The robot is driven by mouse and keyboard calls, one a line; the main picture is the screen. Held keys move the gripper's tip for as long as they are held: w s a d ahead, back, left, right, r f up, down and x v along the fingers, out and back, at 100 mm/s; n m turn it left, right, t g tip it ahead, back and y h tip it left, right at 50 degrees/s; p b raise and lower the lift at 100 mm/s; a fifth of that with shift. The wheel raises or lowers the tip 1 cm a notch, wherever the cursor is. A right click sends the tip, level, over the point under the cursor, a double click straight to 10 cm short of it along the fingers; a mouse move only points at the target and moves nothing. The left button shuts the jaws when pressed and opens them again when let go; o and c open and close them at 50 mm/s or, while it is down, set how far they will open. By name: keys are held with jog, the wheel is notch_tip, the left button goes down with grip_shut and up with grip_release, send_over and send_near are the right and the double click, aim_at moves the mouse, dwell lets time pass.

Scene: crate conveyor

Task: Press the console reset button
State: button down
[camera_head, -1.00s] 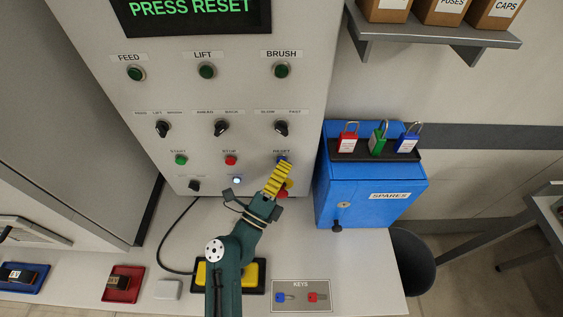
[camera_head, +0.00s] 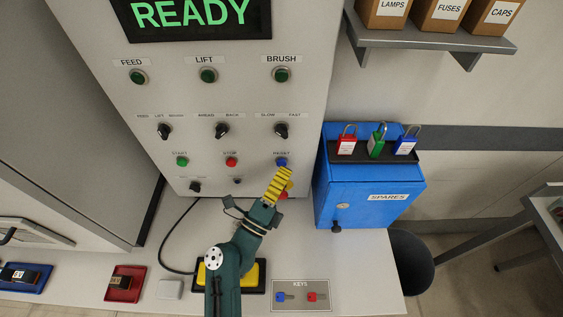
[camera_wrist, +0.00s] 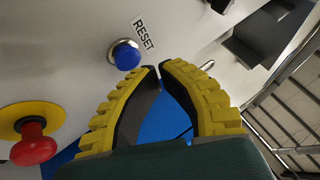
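The blue reset button (camera_head: 281,162) sits under the RESET label at the lower right of the grey console (camera_head: 300,110). In the wrist view the button (camera_wrist: 125,55) shows whole, just left of my fingertips. My gripper (camera_head: 286,172) has yellow ribbed fingers, and its tips are just below the button in the head view. In the wrist view my gripper (camera_wrist: 158,69) has its tips together with nothing between them, and a small gap shows between tips and button. The console display (camera_head: 195,14) reads READY in green.
A red mushroom button (camera_wrist: 35,148) on a yellow disc is close to my gripper. The red stop button (camera_head: 231,162) and green start button (camera_head: 182,161) are to the left. A blue spares box (camera_head: 365,185) with padlocks on top stands right of the console.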

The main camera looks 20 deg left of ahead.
jog(key=s, duration=0.1)
jog(key=s+d+p, duration=0.1)
jog(key=s, duration=0.1)
jog(key=s+d+p, duration=0.1)
jog(key=shift+s, duration=0.25)
dwell(0.8)
